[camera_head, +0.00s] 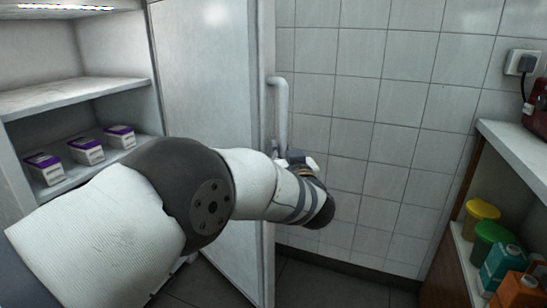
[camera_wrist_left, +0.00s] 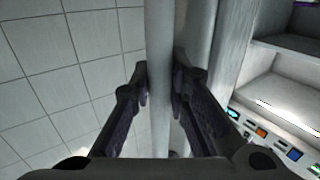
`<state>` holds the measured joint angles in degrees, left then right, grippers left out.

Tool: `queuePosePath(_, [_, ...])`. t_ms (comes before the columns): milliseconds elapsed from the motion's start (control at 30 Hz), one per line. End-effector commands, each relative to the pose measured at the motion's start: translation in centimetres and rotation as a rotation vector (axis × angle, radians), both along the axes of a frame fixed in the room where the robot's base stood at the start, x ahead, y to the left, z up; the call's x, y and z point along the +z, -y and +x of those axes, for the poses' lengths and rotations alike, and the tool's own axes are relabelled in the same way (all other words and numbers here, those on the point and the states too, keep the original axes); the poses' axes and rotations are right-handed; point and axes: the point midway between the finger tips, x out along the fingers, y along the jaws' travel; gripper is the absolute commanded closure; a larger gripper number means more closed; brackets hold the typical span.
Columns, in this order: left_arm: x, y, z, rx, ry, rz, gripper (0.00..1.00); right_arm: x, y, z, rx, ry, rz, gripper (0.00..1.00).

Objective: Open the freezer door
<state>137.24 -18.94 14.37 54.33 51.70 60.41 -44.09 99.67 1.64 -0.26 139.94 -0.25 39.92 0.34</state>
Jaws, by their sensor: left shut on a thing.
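The freezer door (camera_head: 205,75) is a tall pale panel. It stands swung open, with the shelved interior (camera_head: 75,97) visible to its left. Its vertical bar handle (camera_head: 282,105) is at the door's right edge. My left gripper (camera_head: 292,158) is at the lower part of the handle, partly hidden by my wrist in the head view. In the left wrist view, the fingers (camera_wrist_left: 160,88) are closed in on both sides of the pale handle bar (camera_wrist_left: 159,35). My right gripper is in neither view.
Several white and purple boxes (camera_head: 88,151) stand on a shelf inside. A tiled wall (camera_head: 385,120) is behind and right of the door. At the right, a counter (camera_head: 520,140) has yellow, green, teal and orange containers on a shelf below. Dark floor shows between.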

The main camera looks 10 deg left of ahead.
Motion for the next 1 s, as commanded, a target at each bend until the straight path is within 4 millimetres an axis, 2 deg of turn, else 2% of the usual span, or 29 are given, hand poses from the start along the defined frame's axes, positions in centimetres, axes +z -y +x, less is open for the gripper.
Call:
queuePosePath(300, [0.0,0.0,0.0,0.000,-0.001,0.000,1.00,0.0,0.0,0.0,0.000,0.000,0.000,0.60])
queuePosePath(333, [0.0,0.0,0.0,0.000,-0.001,0.000,0.82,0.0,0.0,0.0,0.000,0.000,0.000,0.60])
queuePosePath(400, [0.0,0.0,0.0,0.000,-0.001,0.000,0.67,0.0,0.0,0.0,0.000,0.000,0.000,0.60])
queuePosePath(433, [0.0,0.0,0.0,0.000,-0.001,0.000,0.64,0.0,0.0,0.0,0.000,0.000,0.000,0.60])
queuePosePath(767, [0.0,0.2,-0.3,-0.001,-0.003,0.001,0.64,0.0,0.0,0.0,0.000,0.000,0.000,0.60])
queuePosePath(867, [0.0,0.8,-1.7,-0.002,-0.003,0.003,0.64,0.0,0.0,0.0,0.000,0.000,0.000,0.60])
queuePosePath(1000, [0.0,2.2,-5.3,-0.004,-0.002,0.003,0.64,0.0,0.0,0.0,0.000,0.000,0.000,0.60])
